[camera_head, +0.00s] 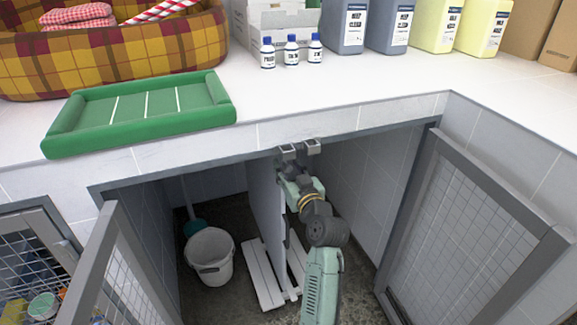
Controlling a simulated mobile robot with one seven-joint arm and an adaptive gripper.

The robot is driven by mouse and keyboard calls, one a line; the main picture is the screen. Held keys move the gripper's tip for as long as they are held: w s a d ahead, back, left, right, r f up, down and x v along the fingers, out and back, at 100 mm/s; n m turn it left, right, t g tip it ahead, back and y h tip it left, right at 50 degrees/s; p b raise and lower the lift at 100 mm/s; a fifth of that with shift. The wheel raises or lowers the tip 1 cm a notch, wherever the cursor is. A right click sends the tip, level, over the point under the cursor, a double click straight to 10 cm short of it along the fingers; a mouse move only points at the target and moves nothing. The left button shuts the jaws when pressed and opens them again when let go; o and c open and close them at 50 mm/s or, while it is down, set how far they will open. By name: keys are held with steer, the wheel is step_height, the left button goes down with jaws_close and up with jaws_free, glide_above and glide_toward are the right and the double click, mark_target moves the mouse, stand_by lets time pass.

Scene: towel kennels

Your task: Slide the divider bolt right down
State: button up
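The divider (264,205) is a pale upright panel inside the open kennel, seen nearly edge-on. Two small light-grey metal pieces (313,146) show at the kennel's top edge, just above my gripper; I cannot tell whether they belong to the bolt. My gripper (291,163) is at the upper front end of the divider, close under that edge. Its fingers are small and partly hidden by my wrist, so I cannot tell whether they are open or shut. The divider bolt cannot be clearly made out; contact with it cannot be seen.
Mesh doors stand open at the left (101,262) and right (474,230). A white bucket (210,270) and slatted white boards (262,276) are on the kennel floor. The counter above holds a green tray-like bed (66,116), a plaid basket (130,62) and several bottles.

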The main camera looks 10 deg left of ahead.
jaws_close()
stand_by(0.5)
stand_by(0.4)
